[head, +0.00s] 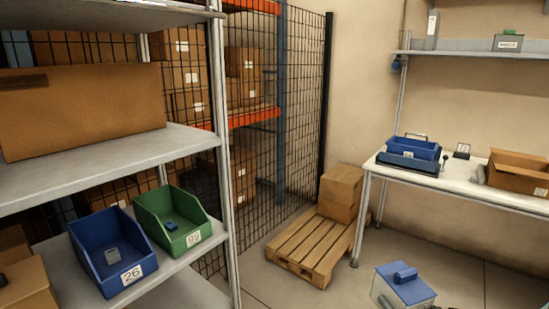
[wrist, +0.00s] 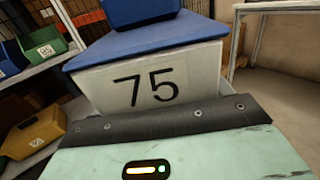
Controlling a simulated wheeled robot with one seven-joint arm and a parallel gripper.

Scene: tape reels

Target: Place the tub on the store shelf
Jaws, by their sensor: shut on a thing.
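The tub is a pale box with a blue lid and a blue raised handle. In the head view the tub (head: 403,287) is at the bottom right, in front of the pallet and above the floor. In the wrist view the tub (wrist: 150,85) fills the middle, its face marked 75 towards me. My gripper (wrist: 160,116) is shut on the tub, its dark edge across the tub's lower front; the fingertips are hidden. The grey store shelf (head: 185,145) stands at the left, with a blue bin (head: 110,255) marked 26 and a green bin (head: 175,222) on its lower board.
A large carton (head: 80,105) fills the shelf's middle board. A wooden pallet (head: 300,250) with a carton (head: 340,192) lies on the floor. A white bench (head: 460,180) at the right holds a blue tray and an open carton. A yellow bin (wrist: 35,135) shows in the wrist view.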

